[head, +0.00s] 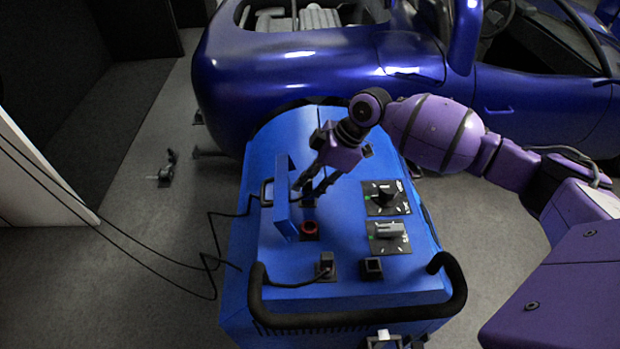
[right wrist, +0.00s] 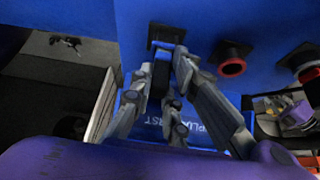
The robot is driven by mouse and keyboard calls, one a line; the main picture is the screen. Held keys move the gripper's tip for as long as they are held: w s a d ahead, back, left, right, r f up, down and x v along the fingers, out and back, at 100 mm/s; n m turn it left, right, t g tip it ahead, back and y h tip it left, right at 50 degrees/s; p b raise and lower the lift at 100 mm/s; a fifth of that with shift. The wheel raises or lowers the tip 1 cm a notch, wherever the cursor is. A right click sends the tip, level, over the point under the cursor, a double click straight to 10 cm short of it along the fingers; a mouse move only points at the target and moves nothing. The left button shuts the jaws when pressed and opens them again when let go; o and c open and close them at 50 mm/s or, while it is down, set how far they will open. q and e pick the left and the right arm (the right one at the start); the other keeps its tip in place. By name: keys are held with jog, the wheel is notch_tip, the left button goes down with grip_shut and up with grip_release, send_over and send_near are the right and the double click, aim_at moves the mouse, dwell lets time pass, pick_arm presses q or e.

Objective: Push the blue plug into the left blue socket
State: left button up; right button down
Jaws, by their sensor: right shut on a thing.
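My right gripper (head: 311,190) reaches down over the top of the blue cart, beside an upright blue flap (head: 284,205). In the right wrist view its fingers (right wrist: 163,75) are shut on a small dark piece, which I take to be the blue plug (right wrist: 159,84); the fingers hide most of it. A black square socket (right wrist: 165,36) lies right at the fingertips. I cannot tell how deep the plug sits in it. My left gripper is not in view.
A red-ringed socket (head: 309,230) is close to my right gripper. A black plug (head: 326,263) with a cable and a black square socket (head: 372,267) are nearer the front handle (head: 360,318). Two knob panels (head: 386,198) are on the right. A blue car (head: 320,70) stands behind.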

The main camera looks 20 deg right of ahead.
jog(key=c, duration=1.6)
grip_release()
jog(key=v, duration=1.2)
